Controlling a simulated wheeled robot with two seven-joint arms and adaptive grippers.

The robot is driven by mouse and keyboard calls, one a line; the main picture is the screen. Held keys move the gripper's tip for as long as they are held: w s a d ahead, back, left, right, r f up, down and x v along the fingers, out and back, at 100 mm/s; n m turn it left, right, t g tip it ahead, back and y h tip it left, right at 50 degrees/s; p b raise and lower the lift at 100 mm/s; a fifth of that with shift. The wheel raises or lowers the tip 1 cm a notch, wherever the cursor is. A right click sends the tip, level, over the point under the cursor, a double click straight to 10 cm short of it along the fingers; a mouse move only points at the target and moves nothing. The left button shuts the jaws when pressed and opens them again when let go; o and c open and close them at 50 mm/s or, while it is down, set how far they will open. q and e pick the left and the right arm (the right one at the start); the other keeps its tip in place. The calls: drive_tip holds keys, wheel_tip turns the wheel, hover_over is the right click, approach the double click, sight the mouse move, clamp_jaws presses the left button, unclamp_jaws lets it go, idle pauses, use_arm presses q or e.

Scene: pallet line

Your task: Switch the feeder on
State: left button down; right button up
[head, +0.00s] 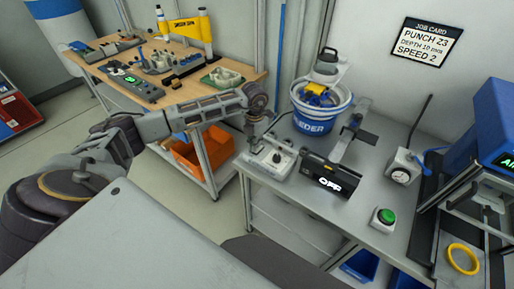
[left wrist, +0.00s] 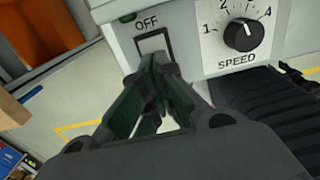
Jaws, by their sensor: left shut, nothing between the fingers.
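The feeder's pale control box (head: 270,158) sits at the left end of the grey bench. In the left wrist view its face carries a rocker switch (left wrist: 153,43) under the word OFF, beside a black SPEED dial (left wrist: 243,34). The dark feeder unit (head: 322,172) next to it has a lit display (head: 327,184) that reads OFF. My left gripper (head: 250,145) points down at the box's left side. Its fingertips (left wrist: 150,80) are shut and empty, just below the switch in the wrist view; I cannot tell whether they touch it. My right gripper is not in view.
A blue-and-white bucket (head: 315,120) stands behind the control box. A green button (head: 385,216), a gauge box (head: 403,167) and a yellow ring (head: 463,259) are to the right. A wooden table (head: 220,75) with tools stands at the back left, an orange bin (head: 190,153) below it.

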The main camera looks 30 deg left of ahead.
use_arm(q)
drive_tip(key=shift+f+b, duration=0.4)
drive_tip(key=shift+f, duration=0.2)
idle(0.6)
drive_tip(key=shift+r+p, duration=0.4)
drive_tip(key=shift+r, duration=0.2)
drive_tip(key=shift+r+p, duration=1.55)
drive_tip(key=shift+r, duration=1.4)
